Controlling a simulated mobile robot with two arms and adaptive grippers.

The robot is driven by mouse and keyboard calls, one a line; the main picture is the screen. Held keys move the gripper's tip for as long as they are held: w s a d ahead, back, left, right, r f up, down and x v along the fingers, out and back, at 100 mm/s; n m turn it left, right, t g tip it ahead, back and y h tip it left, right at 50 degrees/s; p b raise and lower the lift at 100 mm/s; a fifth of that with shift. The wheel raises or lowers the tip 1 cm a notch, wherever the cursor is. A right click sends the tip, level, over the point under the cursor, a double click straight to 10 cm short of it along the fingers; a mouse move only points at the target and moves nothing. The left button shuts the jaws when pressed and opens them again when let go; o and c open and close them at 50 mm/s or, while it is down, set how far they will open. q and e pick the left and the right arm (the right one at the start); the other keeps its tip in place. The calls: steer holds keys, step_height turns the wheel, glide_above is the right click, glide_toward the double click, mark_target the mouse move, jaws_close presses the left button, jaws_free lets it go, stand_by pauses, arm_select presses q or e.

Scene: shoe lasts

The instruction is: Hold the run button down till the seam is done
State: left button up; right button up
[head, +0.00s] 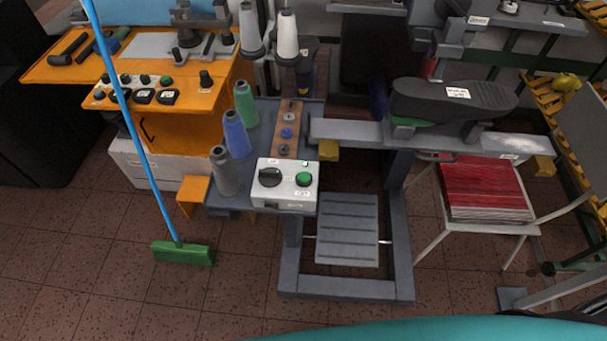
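A white control box (286,199) sits at the front of the grey machine table. It carries a black rotary knob (270,176) on the left and a green push button (304,179) on the right. Small labels are beside them, too small to read. A dark shoe (452,100) with its sole up rests on the machine's grey horizontal arm (345,132), at the right under the machine head (455,42). I cannot make out the seam. Neither of my grippers is in view, and nothing covers the button.
Green, blue and grey thread spools (235,134) stand left of the box. A broom (183,253) with a blue handle leans at the left. A grey pedal (347,230) lies under the machine. A chair with red sheets (484,190) stands right. Floor at the front left is clear.

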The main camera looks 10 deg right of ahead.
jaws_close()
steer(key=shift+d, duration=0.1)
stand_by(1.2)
